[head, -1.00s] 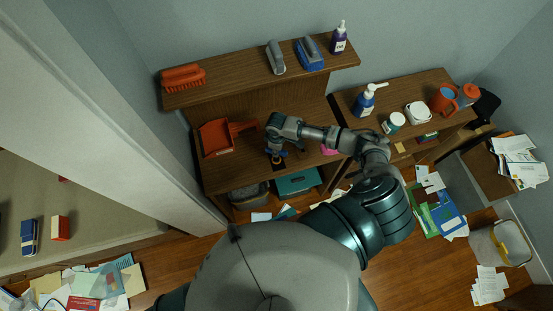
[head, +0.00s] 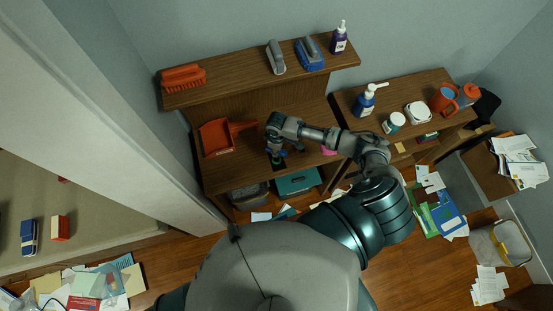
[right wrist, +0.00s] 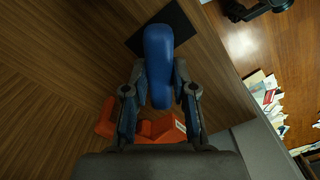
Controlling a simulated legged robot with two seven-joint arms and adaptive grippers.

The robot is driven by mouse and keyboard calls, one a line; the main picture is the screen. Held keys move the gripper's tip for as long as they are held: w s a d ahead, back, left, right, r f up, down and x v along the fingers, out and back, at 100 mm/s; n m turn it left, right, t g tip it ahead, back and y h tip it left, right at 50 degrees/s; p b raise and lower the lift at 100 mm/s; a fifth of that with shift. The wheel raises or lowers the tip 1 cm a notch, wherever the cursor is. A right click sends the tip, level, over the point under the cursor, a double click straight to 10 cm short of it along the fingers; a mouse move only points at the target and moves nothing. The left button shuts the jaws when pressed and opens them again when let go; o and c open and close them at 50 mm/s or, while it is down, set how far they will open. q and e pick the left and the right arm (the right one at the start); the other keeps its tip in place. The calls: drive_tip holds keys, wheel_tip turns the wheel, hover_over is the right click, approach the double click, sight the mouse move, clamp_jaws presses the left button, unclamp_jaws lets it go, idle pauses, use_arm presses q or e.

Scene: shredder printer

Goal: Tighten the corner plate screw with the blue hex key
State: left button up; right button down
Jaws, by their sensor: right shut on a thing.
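My right gripper (head: 276,150) is low over the desk's middle surface, right of the orange dustpan. In the right wrist view its two fingers (right wrist: 159,78) are shut on the blue hex key (right wrist: 158,55), whose thick rounded blue handle shows between them. A flat dark plate (right wrist: 180,20) lies on the wood under and beyond the handle. In the head view a small dark patch with a green spot (head: 278,161) shows just below the gripper. The screw and the key's tip are hidden by the handle. My left gripper is not in view.
The orange dustpan (head: 216,138) lies close to the left of the gripper. A pink thing (head: 329,150) lies to the right. Papers lie on the floor.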

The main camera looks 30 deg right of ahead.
drive_tip(key=shift+r, duration=1.4)
drive_tip(key=shift+r, duration=0.1)
drive_tip(key=shift+r, duration=1.95)
drive_tip(key=n, duration=0.4)
